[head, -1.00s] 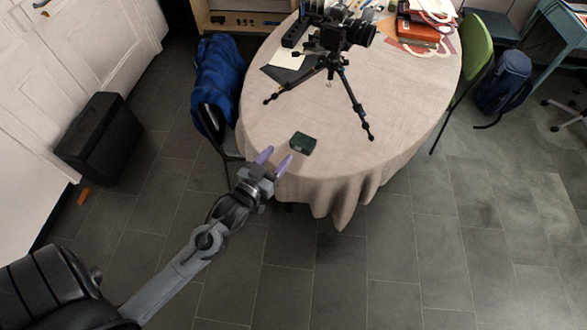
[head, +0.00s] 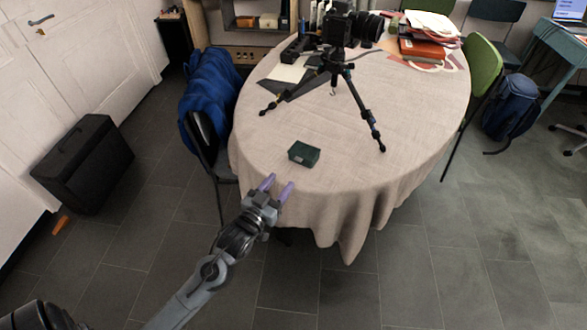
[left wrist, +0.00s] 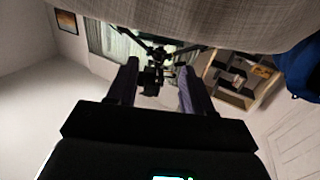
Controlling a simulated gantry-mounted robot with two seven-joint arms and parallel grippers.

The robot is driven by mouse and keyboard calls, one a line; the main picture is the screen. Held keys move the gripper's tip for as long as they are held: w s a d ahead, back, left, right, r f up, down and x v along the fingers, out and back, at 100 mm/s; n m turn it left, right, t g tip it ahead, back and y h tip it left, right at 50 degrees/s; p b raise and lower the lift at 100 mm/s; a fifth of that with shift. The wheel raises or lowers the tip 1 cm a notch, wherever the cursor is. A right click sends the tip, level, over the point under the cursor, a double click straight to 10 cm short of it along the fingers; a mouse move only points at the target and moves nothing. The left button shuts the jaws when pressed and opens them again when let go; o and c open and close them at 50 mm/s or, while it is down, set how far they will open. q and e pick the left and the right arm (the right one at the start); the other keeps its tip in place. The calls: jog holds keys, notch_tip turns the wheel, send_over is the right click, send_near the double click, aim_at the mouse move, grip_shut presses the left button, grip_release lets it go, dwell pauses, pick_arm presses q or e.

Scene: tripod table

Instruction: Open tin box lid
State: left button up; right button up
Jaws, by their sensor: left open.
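A small dark green tin box (head: 304,153) sits near the front edge of the round table, and its lid looks shut. My left gripper (head: 278,186) is open and empty at the table's front edge, a little in front of and to the left of the box, apart from it. Its two purple fingers also show in the left wrist view (left wrist: 156,85), spread apart with nothing between them. The box cannot be made out in the left wrist view. My right gripper is in neither view.
The table (head: 420,140) has a beige cloth hanging over its edge. A black camera tripod (head: 333,70) stands on it behind the box, one leg reaching to the right. A chair with a blue jacket (head: 212,90) stands at the left.

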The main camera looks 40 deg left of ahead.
aim_at(294, 173)
pick_arm(q)
jog(key=w+b, duration=0.1)
jog(key=w, duration=0.1)
jog(key=w+a+b, duration=0.1)
jog(key=w, duration=0.5)
jog(key=shift+w+a+b, duration=0.25)
jog(key=shift+a+b, duration=0.05)
jog(key=shift+b, duration=0.1)
grip_shut()
